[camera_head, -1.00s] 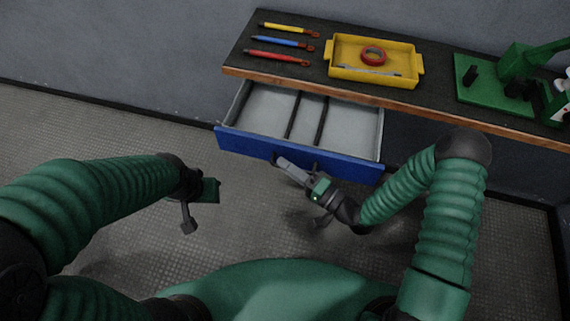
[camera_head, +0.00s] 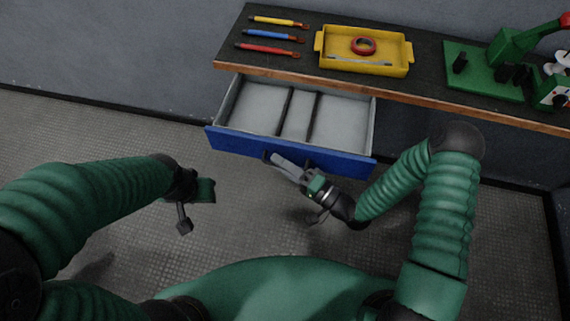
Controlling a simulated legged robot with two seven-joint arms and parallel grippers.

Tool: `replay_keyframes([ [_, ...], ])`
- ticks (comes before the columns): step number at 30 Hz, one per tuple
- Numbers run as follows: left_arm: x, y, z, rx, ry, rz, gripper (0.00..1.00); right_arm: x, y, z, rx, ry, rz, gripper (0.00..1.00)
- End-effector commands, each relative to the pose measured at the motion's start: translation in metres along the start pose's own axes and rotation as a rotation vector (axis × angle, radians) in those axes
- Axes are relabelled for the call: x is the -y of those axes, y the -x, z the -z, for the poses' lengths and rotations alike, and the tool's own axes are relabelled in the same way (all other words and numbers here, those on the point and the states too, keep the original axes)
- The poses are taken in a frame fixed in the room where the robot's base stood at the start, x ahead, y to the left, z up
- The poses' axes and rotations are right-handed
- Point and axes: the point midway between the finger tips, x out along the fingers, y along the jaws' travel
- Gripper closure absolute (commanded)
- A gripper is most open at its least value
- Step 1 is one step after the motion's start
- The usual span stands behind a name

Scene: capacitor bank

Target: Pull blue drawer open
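The blue drawer (camera_head: 235,141) sticks well out from under the workbench, its light grey inside showing two dark dividers. It is empty. My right gripper (camera_head: 279,160) is at the middle of the drawer's blue front, its grey fingers on the dark handle (camera_head: 266,155). The fingers look closed around the handle, though they hide part of it. My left gripper (camera_head: 190,203) hangs over the floor to the left of the drawer, apart from it; its fingers are too unclear to tell open from shut.
The workbench (camera_head: 430,94) carries yellow, blue and red-handled tools (camera_head: 268,50) at left, a yellow tray (camera_head: 333,66) with red tape (camera_head: 363,46), and a green device (camera_head: 485,72) at right. The floor (camera_head: 130,135) before the drawer is clear.

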Motion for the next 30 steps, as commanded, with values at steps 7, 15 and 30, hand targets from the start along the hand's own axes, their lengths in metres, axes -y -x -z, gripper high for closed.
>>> replay_keyframes([
  [7,0.0,0.0,0.0,0.0,0.0,0.0,0.64,0.0,0.005,0.0,-0.001,0.0,0.0,0.68],
  [15,0.0,-0.004,-0.001,0.0,0.0,0.0,0.64,-0.002,0.067,0.002,-0.006,-0.003,-0.003,0.68],
  [30,0.0,-0.007,-0.002,0.0,0.0,0.0,0.64,-0.003,0.17,0.003,-0.002,-0.004,0.001,0.68],
])
